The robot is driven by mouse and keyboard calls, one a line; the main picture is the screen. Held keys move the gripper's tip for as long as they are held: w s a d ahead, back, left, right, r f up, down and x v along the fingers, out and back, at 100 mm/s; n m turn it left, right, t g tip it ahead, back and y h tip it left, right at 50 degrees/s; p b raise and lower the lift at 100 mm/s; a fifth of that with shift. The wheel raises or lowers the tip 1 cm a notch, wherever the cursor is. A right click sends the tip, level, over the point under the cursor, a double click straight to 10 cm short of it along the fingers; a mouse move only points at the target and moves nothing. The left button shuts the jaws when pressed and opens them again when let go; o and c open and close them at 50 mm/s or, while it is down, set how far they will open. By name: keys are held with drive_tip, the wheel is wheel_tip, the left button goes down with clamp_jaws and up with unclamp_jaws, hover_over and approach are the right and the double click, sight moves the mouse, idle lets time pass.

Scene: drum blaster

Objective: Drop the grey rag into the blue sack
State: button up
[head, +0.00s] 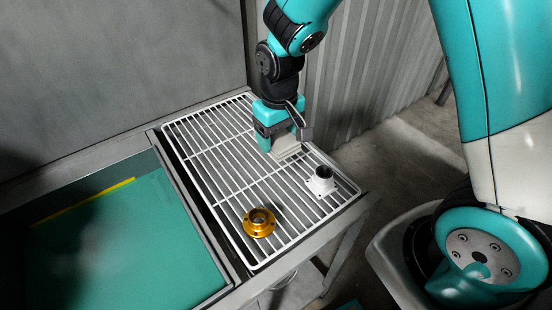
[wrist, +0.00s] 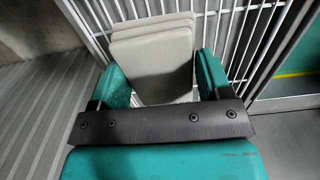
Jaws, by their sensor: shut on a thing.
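The grey rag (wrist: 155,55) looks like a folded, layered light-grey pad between the two teal fingers of my gripper (wrist: 163,82) in the wrist view. In the head view my gripper (head: 277,137) points down at the back right part of the white wire rack, shut on the rag (head: 287,149). The rag is at or just above the rack wires; I cannot tell if it touches them. The blue sack is not visible in either view.
On the white wire rack (head: 207,165) stand a gold flanged part (head: 259,223) and a white flanged part with a dark bore (head: 320,181). A teal-floored basin (head: 130,240) lies to the left. A corrugated wall (head: 365,60) rises behind.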

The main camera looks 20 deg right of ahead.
sight(278, 171)
wheel_tip(278, 171, down, 8)
drive_tip(key=shift+f, duration=0.2)
drive_tip(key=shift+f, duration=0.1)
drive_tip(key=o, duration=0.8)
drive_tip(key=shift+o, duration=0.2)
